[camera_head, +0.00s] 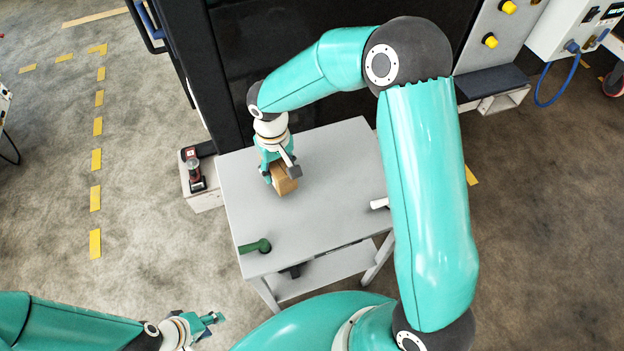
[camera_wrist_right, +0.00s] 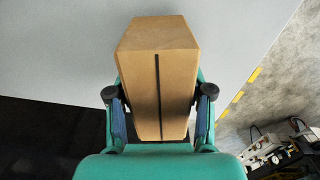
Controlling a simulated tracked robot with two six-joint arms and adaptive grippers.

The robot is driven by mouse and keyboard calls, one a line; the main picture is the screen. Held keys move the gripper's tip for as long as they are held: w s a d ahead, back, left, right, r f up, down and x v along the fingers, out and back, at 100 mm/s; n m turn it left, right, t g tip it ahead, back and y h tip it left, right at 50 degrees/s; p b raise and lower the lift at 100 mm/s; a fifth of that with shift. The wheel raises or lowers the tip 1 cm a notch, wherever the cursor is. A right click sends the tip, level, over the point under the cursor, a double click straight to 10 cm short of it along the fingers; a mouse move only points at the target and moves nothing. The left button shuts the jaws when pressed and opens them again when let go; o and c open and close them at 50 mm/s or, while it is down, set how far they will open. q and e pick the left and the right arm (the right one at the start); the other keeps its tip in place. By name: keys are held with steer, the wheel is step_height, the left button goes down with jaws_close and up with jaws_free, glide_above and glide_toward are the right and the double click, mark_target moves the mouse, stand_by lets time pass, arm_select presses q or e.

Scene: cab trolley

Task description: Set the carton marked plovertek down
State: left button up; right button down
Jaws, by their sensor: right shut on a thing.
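A brown carton (camera_head: 285,184) is at the grey trolley top (camera_head: 320,210), toward its back left. My right gripper (camera_head: 279,172) is shut on it from above. In the right wrist view the carton (camera_wrist_right: 158,70) sits between both fingers, with a dark line down its face. No plovertek marking can be read. I cannot tell whether the carton's underside touches the trolley top or hangs just above it. My left gripper (camera_head: 213,319) is low at the left, away from the trolley; its finger opening is too small to judge.
A green object (camera_head: 258,246) lies at the trolley's front left edge and a white one (camera_head: 379,203) at its right edge. A red and black device (camera_head: 194,172) stands on a low ledge to the left. A dark cabinet rises behind. The trolley's middle is clear.

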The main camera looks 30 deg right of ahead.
steer(key=shift+w+a+r, duration=0.1)
steer(key=shift+a, duration=0.15)
steer(key=shift+r, duration=0.15)
steer(key=s+d+r+m+b, duration=0.15)
steer(key=d+r, duration=0.25)
steer(key=r, duration=0.5)
step_height(320, 180, up, 8)
steer(key=m+b, duration=0.1)
glide_above(313, 185)
step_height(313, 185, down, 20)
steer(key=shift+r, duration=0.15)
steer(key=shift+c, duration=2.2)
jaws_free()
